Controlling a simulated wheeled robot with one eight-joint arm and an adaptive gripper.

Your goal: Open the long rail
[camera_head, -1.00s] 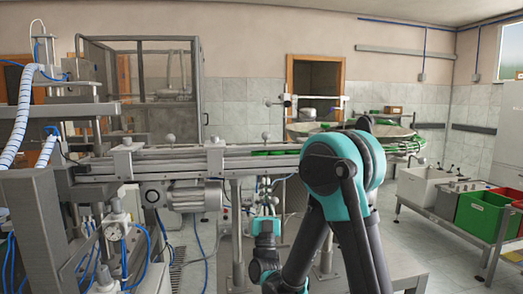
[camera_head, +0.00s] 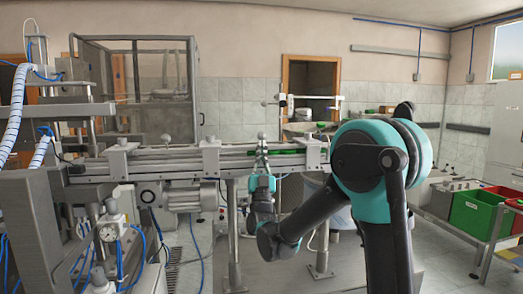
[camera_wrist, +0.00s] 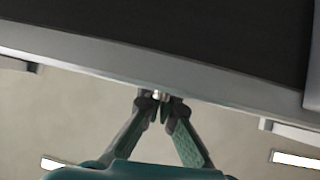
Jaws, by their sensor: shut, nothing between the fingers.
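The long rail (camera_head: 185,160) is a set of grey metal bars running across the machine at mid-height in the head view. Two upright clamp blocks (camera_head: 118,158) and (camera_head: 210,157) sit on it. A small ball knob (camera_head: 165,138) stands over its middle. My gripper (camera_head: 262,146) is at the right part of the rail, on its near side, fingers pointing up. In the wrist view my gripper's fingertips (camera_wrist: 160,103) are together just below a long grey metal edge (camera_wrist: 110,55). A small shiny piece shows at the tips; its contact with them is unclear.
A motor (camera_head: 190,193) hangs under the rail and a support post (camera_head: 233,230) stands below. A blue-hosed machine frame (camera_head: 60,220) fills the left. Green (camera_head: 475,214) and red (camera_head: 503,193) bins stand at the right.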

